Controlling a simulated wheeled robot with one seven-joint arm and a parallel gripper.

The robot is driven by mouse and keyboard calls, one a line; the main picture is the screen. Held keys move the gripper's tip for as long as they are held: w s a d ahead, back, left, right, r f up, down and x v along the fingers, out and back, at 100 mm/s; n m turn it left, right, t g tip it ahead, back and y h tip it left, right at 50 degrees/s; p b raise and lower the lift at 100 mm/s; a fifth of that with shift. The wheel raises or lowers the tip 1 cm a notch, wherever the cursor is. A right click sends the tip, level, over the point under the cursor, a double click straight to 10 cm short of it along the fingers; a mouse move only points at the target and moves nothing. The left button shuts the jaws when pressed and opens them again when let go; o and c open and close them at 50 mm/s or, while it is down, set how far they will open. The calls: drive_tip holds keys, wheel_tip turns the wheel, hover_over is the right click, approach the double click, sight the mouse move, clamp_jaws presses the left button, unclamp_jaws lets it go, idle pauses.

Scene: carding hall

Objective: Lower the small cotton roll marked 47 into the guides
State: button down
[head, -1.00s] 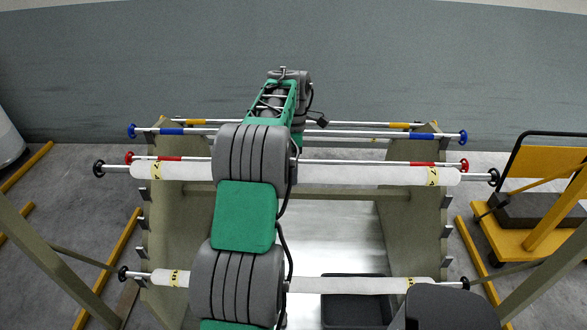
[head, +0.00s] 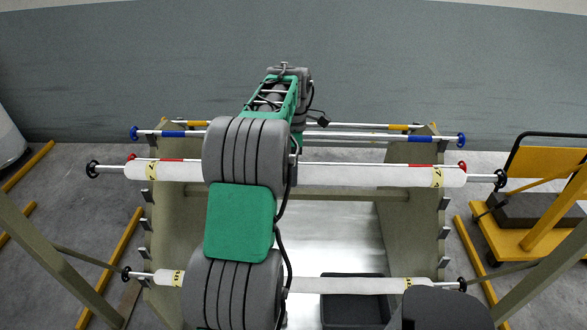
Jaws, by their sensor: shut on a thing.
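A long white cotton roll (head: 345,175) with black end knobs lies crosswise above the stand in the head view, its middle hidden behind my arm. Its yellow end labels (head: 437,177) have dark marks too small to read. A second white roll (head: 345,285) with similar labels sits lower and nearer, also partly hidden by my arm. I cannot tell which is marked 47. My gripper is hidden behind my arm, so its hold on the upper roll does not show. Small metal brackets, possibly the guides, line the edges of the stand's side panels (head: 410,215).
Rods with blue (head: 461,139), red (head: 463,167) and yellow parts cross the stand behind the upper roll. A dark tray (head: 352,300) lies low inside the stand. A yellow cart (head: 530,205) stands right. Yellow floor bars (head: 126,240) flank the stand.

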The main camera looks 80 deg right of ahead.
drive_tip(key=s+a+r, duration=0.1)
drive_tip(key=a+r, duration=0.2)
drive_tip(key=a, duration=0.3)
drive_tip(key=shift+s+a+p, duration=0.3)
drive_tip(key=shift+a+p, duration=0.05)
drive_tip(key=shift+a, duration=0.05)
